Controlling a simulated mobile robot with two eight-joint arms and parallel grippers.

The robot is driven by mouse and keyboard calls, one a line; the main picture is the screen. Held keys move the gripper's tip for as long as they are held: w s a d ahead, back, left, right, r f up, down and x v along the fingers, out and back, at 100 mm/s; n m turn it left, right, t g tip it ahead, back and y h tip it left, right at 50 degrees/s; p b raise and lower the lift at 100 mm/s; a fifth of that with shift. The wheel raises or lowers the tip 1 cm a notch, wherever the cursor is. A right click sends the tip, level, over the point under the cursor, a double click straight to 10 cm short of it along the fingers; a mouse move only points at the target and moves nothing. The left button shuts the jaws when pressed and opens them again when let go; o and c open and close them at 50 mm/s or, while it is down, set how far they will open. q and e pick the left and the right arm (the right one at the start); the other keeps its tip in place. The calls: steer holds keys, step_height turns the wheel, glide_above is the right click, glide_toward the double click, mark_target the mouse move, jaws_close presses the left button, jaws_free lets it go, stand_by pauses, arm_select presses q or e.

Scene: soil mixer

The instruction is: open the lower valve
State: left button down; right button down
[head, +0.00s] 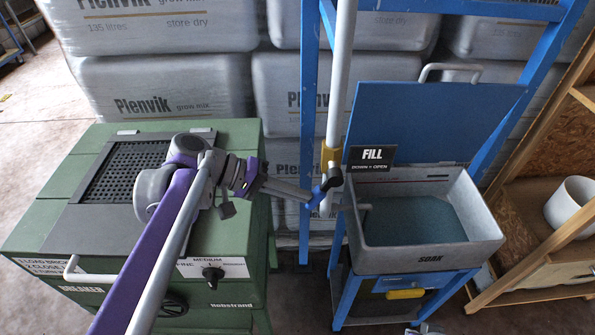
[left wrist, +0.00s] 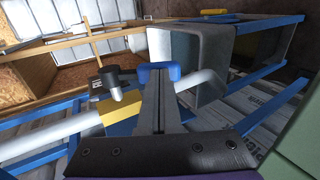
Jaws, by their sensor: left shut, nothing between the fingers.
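A grey pipe (head: 340,75) comes down to a yellow collar (head: 331,156) and a black valve body (head: 334,177), beside a sign reading "FILL, DOWN = OPEN" (head: 371,156). The valve's blue lever (head: 319,197) slants down and left from the body. My left gripper (head: 306,196) is shut and empty, its fingertips at the lever. In the left wrist view the blue lever end (left wrist: 160,67) lies right at the fingertips (left wrist: 163,82). Whether they touch I cannot tell. The black valve body (left wrist: 117,80) and yellow collar (left wrist: 118,112) are left of them.
The grey SOAK tub (head: 430,258) stands on a blue frame (head: 345,300) right of the lever, its blue lid (head: 430,115) raised. The green breaker machine (head: 105,245) is at the left. Wrapped Plenvik bales (head: 160,85) stand behind. A wooden shelf (head: 530,200) is at the right.

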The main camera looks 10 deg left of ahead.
mark_target(312, 203)
arm_select(q)
steer(key=f+h+b, duration=0.1)
steer(key=d+f+h+b, duration=0.1)
steer(key=h, duration=0.1)
steer(key=d+t+h+b, duration=0.1)
steer(key=shift+w+d+f, duration=0.15)
steer(key=shift+w+f, duration=0.2)
steer(key=shift+f, duration=0.05)
steer(key=shift+d+f+b, duration=0.1)
steer(key=shift+d+b, duration=0.3)
steer(key=shift+w, duration=0.1)
steer(key=shift+a, duration=0.6)
steer(key=f+v, duration=0.1)
steer(key=v, duration=0.8)
steer(key=shift+s+a+r, duration=0.3)
steer(key=shift+a+r, duration=0.05)
steer(key=shift+r, duration=0.05)
